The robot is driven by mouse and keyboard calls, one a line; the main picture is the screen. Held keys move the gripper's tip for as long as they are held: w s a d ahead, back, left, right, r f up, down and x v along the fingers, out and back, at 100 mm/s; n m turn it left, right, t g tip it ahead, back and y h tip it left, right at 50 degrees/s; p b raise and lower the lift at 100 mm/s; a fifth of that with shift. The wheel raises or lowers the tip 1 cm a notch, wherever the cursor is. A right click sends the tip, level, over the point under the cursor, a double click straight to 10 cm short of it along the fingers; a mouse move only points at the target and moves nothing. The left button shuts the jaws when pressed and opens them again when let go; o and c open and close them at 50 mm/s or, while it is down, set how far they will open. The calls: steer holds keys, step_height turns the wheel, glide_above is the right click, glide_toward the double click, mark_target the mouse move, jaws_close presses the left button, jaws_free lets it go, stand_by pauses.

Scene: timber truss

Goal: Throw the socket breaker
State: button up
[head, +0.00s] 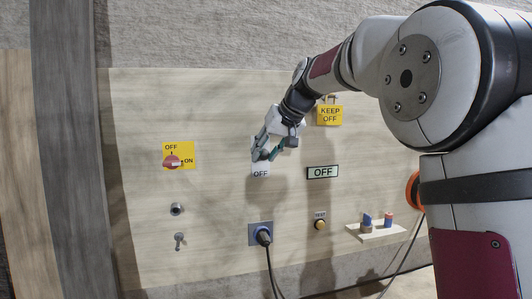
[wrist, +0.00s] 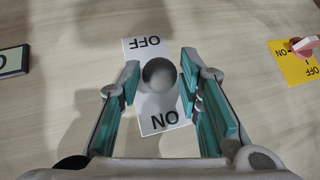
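The breaker is a white plate (wrist: 158,112) with OFF at one end, ON at the other, and a dark round knob (wrist: 159,73) between them. My gripper (head: 268,151) is at the plate, pointing at the board. In the wrist view my open gripper (wrist: 160,76) has one finger on each side of the knob, with a narrow gap on both sides. Whether the fingers reach past the knob in depth is unclear.
On the board are a red rotary switch (head: 172,161), a blue socket (head: 258,236) with a plug and cable, a TEST button (head: 320,224), an OFF sign (head: 323,172), a KEEP OFF tag (head: 330,115), a key switch (head: 179,239) and a small shelf (head: 378,234) with colored pieces.

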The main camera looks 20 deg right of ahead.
steer(key=shift+o, duration=0.3)
steer(key=v, duration=1.2)
steer(key=s+a+f+g+h+b, duration=0.2)
steer(key=s+a+f+h+b, duration=0.1)
steer(key=s+f, duration=2.4)
steer(key=shift+s+a+f+b, duration=0.2)
steer(key=shift+s+f+b, duration=0.1)
steer(key=shift+s+b, duration=0.6)
